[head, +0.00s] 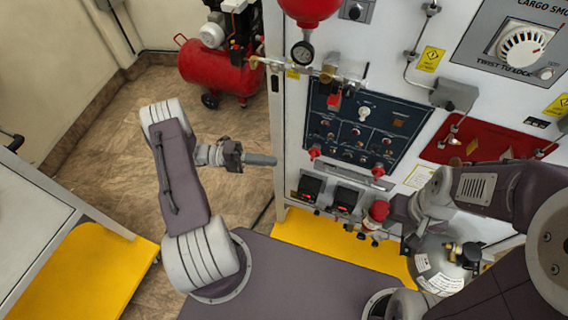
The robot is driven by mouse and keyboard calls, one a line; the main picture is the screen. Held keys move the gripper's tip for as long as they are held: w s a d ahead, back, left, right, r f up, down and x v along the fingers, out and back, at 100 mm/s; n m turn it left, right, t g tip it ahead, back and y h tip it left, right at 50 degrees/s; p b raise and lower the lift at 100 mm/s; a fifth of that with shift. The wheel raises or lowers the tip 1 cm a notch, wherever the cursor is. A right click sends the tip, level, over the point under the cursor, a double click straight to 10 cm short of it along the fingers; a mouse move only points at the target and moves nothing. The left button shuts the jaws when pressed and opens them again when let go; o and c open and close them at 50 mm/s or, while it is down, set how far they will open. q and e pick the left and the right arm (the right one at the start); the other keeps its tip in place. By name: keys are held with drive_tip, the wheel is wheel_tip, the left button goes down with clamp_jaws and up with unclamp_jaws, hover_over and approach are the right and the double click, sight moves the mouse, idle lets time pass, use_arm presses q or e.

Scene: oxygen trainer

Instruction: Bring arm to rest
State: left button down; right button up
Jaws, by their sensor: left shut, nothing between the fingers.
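My left arm (180,170) rises from the lower left and bends over at its grey upper joint. My left gripper (262,160) points right, level, with its fingers shut and nothing between them. Its tip is close to the left edge of the white panel cabinet (288,140) in the picture; I cannot tell whether they touch. My right arm (490,187) reaches in from the right across the lower front of the cabinet. Its wrist is near a red knob (379,210) and a grey gas bottle (438,262). The fingers of the right gripper cannot be made out.
The cabinet carries a dark blue switch panel (358,125), a red panel (480,141) and a large white dial (520,46). A red compressor (215,70) stands on the floor behind. A grey bench (40,225) is at left.

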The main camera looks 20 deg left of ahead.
use_arm(q)
drive_tip(key=shift+s+a+r, duration=0.15)
drive_tip(key=shift+s+a, duration=0.25)
drive_tip(key=shift+a, duration=0.1)
use_arm(e)
drive_tip(key=shift+s, duration=0.25)
use_arm(q)
drive_tip(key=shift+w, duration=0.1)
use_arm(e)
drive_tip(key=shift+f, duration=0.1)
